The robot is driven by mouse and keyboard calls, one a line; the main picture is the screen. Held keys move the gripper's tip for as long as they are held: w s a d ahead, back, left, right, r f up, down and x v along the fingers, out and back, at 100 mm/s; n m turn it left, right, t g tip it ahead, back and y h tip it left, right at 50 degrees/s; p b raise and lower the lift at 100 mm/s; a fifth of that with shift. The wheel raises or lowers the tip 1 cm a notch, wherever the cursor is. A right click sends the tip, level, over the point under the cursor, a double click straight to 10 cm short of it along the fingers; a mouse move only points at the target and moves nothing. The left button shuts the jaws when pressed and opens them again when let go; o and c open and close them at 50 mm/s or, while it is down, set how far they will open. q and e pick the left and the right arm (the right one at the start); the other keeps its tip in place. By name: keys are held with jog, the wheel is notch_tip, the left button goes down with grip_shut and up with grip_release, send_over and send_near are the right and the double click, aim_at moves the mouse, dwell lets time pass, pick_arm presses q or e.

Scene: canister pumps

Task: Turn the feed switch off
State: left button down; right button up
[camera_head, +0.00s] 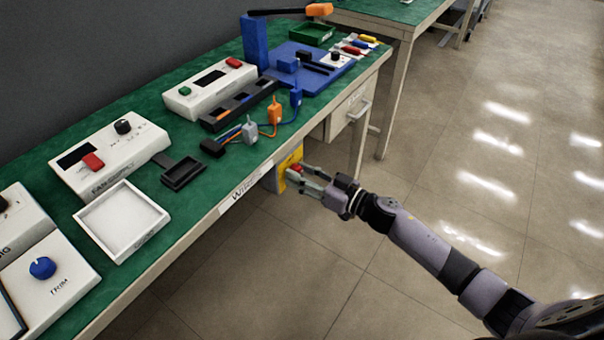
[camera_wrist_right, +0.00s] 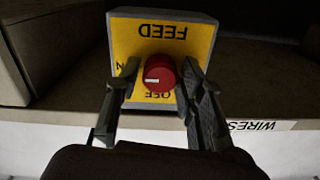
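The feed switch is a red round knob (camera_wrist_right: 159,74) on a yellow plate (camera_wrist_right: 206,40) marked FEED, which appears upside down in the right wrist view. A white mark on the knob points left, toward a partly hidden label ending in N. OFF is printed below the knob in this view. My right gripper (camera_wrist_right: 160,76) is open, with one finger on each side of the knob; I cannot tell whether either finger touches it. In the head view, the yellow switch box (camera_head: 283,172) is under the table's front edge, with my right gripper (camera_head: 298,179) in front of it.
The green table (camera_head: 262,163) holds a white fan unit (camera_head: 128,140), a white tray (camera_head: 122,220), a TRIM dial unit (camera_head: 62,283) and several plugs and cables. A drawer (camera_head: 350,108) is beyond the switch box. The floor (camera_head: 350,285) to the right is clear.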

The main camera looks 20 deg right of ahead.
jog(key=c, duration=0.7)
pick_arm(q)
jog(key=shift+w, duration=0.15)
pick_arm(e)
jog(key=shift+c, duration=0.2)
pick_arm(q)
jog(key=shift+s+a+f+p, duration=0.1)
jog(key=shift+s+f+p, duration=0.25)
jog(key=shift+f, duration=0.55)
jog(key=shift+s+f+p, duration=0.15)
jog(key=shift+s+f, duration=0.3)
jog(key=shift+f, duration=0.45)
pick_arm(e)
jog(key=shift+n+h, duration=0.3)
jog(key=shift+n, duration=8.7)
pick_arm(q)
jog(key=shift+w+r, duration=0.1)
jog(key=shift+w, duration=0.05)
